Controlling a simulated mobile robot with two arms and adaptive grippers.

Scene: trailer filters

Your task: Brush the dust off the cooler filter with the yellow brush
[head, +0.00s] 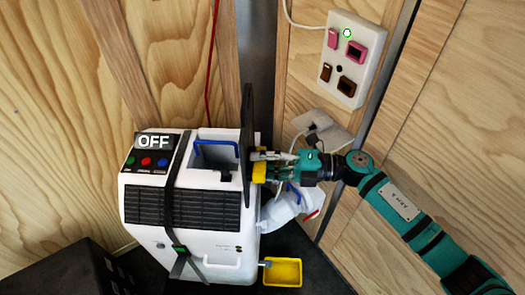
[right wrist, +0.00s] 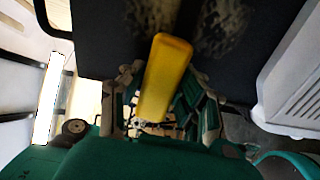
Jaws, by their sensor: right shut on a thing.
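The cooler filter (head: 247,135) is a thin dark panel standing upright, seen nearly edge-on at the right side of the white cooler (head: 205,255). In the right wrist view the filter (right wrist: 100,35) is a black face with pale dust patches near the top. My right gripper (head: 268,165) is shut on the yellow brush (head: 259,173), which also shows between the fingers in the right wrist view (right wrist: 166,70). The brush is at the filter's right face; I cannot tell whether its bristles touch. My left gripper is not in view.
The cooler's open top has a blue handle (head: 216,146), and its sign reads OFF (head: 153,142). A yellow tray (head: 284,272) lies low at the right. A socket panel (head: 352,58) is on the wooden wall. A white object (head: 280,209) sits below my gripper.

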